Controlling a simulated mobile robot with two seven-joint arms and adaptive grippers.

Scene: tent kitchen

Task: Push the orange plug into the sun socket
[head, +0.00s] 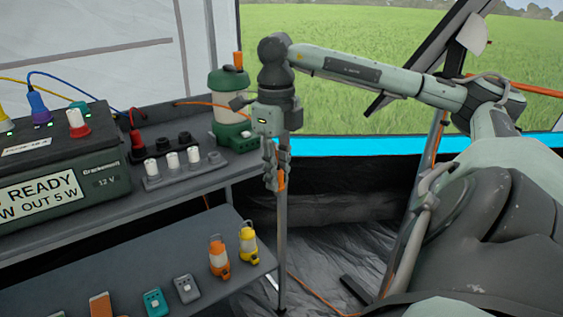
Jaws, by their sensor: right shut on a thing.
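My right gripper (277,182) points down in the middle of the head view, in front of a grey upright pole. It is shut on the orange plug (281,181), a small orange piece between the fingers, mostly hidden by them. The gripper is to the right of the shelves and apart from the power station. The dark green power station (108,158) stands at the left, with yellow, purple and red plugs on its top. I cannot make out a sun mark, so I cannot tell which socket is the sun socket. My left gripper is not in view.
A green lantern (231,110) stands at the upper shelf's back right, beside a strip with white and black knobs (172,163). Orange cable runs behind the gripper.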

